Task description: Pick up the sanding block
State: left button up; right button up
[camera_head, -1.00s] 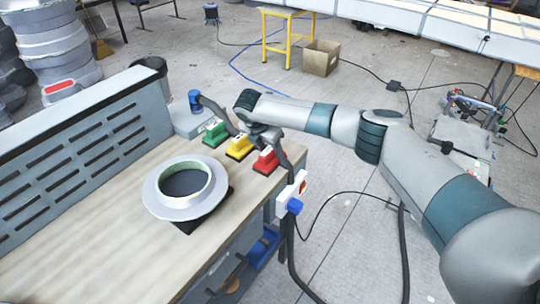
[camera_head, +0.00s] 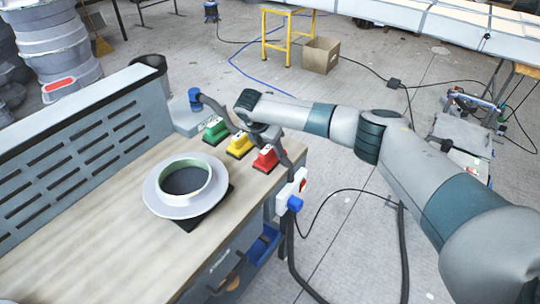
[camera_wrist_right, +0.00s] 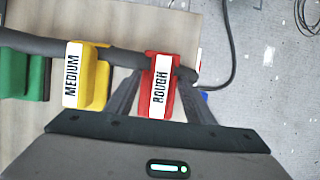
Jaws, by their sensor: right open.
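A red sanding block (camera_head: 266,158) with a white label stands at the right end of a row on the workbench. In the right wrist view the red block (camera_wrist_right: 161,104) reads "ROUGH". A yellow block (camera_head: 239,146) is beside it, labelled "MEDIUM" in the wrist view (camera_wrist_right: 72,75). A green block (camera_head: 215,132) is at the row's left end. My right gripper (camera_wrist_right: 160,78) is open, with its fingers on either side of the red block in that view. I cannot tell whether they touch it. My left gripper is not in view.
A dark grey hose (camera_wrist_right: 125,61) crosses over or close against the blocks, near my right fingers. A pale ring-shaped mould (camera_head: 187,186) sits on the workbench (camera_head: 95,245). A slotted panel (camera_head: 70,160) rises along the bench's left side.

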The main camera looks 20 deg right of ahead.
aim_at(270, 146)
jog(key=shift+f, duration=0.1)
jog(key=shift+c, duration=0.2)
jog(key=c, duration=0.6)
jog(key=shift+r+b, duration=0.25)
jog(key=shift+b, duration=0.15)
notch_tip(270, 146, up, 4)
jog(key=shift+w+f+b, duration=0.1)
jog(key=shift+f+b, duration=0.1)
jog(key=shift+b, duration=0.7)
jog(key=shift+s+d+r+b, duration=0.55)
jog(key=shift+s+d+r, duration=0.7)
jog(key=shift+d, duration=0.25)
jog(key=shift+s+d+r+b, duration=0.6)
jog(key=shift+s+d+r, duration=0.65)
jog(key=shift+d, duration=0.3)
jog(key=shift+s+d+r+b, duration=0.55)
jog(key=shift+s+d+r, duration=0.7)
jog(key=shift+d, duration=0.25)
